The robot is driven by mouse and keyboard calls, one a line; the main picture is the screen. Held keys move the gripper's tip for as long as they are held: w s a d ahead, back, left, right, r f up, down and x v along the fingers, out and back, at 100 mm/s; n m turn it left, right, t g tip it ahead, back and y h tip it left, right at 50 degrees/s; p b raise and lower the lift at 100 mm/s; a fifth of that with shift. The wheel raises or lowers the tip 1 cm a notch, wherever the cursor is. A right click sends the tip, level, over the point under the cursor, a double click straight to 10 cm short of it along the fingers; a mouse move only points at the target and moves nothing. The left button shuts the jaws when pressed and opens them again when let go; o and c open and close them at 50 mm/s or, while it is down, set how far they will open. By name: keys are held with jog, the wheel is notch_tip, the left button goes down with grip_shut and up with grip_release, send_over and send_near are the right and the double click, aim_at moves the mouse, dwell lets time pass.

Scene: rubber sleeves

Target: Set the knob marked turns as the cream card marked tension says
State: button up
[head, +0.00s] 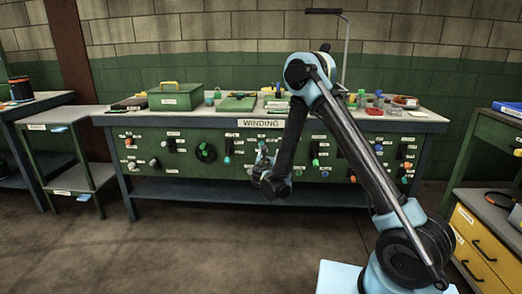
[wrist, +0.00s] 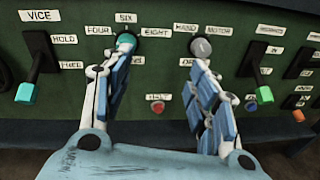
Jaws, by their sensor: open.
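A round teal knob (wrist: 127,42) on the green bench front has labels reading FOUR, SIX and EIGHT around it in the wrist view. Its name label is not visible, so I cannot confirm it is the turns knob, and its pointing direction is unclear. My gripper (wrist: 164,62) is open and empty, facing the panel; it also shows in the head view (head: 264,158). Its left finger overlaps the area just below the teal knob. Its right finger is just below a grey knob (wrist: 201,47) marked HAND and MOTOR. I cannot pick out the cream tension card or read it.
A lever with a green tip (wrist: 26,92), marked VICE and HOLD, is at the left. A red button (wrist: 157,107) sits low between the fingers. The WINDING bench (head: 190,199) has clear floor in front.

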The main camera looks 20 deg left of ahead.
jog(key=s+a+f+n+y, duration=0.2)
jog(key=a+f+n, duration=0.1)
jog(key=a, duration=0.2)
jog(key=x, duration=1.6)
jog(key=shift+w+d+r, duration=0.15)
jog(key=shift+w+r, duration=0.05)
jog(key=shift+w, duration=0.15)
jog(key=shift+c, duration=0.6)
jog(key=c, duration=1)
